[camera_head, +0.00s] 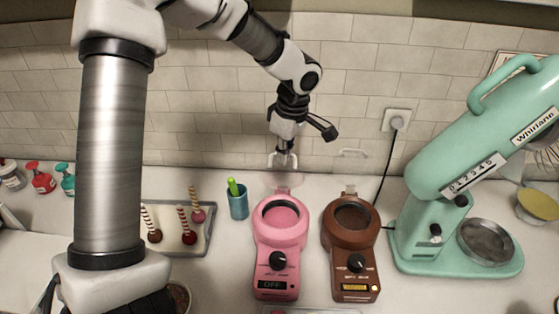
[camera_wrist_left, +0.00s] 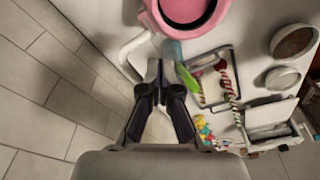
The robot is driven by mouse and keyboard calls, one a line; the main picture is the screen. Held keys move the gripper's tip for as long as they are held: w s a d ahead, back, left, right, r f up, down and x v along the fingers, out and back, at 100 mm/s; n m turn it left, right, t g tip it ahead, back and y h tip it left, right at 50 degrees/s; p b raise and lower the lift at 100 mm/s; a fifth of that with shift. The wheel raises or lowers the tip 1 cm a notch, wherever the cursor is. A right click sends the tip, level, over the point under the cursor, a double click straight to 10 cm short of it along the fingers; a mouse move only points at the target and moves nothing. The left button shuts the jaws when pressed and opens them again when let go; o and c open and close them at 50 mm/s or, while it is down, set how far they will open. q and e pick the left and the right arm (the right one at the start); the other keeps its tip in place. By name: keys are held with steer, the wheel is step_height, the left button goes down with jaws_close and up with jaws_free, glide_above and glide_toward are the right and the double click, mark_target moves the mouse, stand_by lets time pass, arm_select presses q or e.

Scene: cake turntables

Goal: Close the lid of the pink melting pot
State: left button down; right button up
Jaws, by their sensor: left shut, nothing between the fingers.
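My left gripper (camera_head: 284,160) is shut and empty, behind the pot at the raised lid's handle. I cannot tell whether it touches the handle. In the left wrist view the shut fingers (camera_wrist_left: 159,68) point toward the pink pot (camera_wrist_left: 190,22), and a pale curved bar (camera_wrist_left: 134,50) lies just left of the fingertips. My right gripper does not show.
A brown melting pot (camera_head: 349,243) with a raised clear lid stands close on the right. A blue cup (camera_head: 238,207) and a tray (camera_head: 206,245) of decorated sticks are left. A mint mixer (camera_head: 430,200) is far right. The tiled wall (camera_head: 345,90) is close behind.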

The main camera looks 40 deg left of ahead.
arm_select(q)
steer(key=shift+s+d+f, duration=0.3)
steer(key=shift+s, duration=0.05)
steer(key=shift+s+d+b, duration=0.3)
steer(key=shift+b, duration=0.1)
steer(key=s+d+f+b, duration=0.4)
steer(key=b, duration=0.2)
steer(key=shift+s+f, duration=0.3)
steer(key=shift+f, duration=0.1)
steer(key=shift+r, duration=0.1)
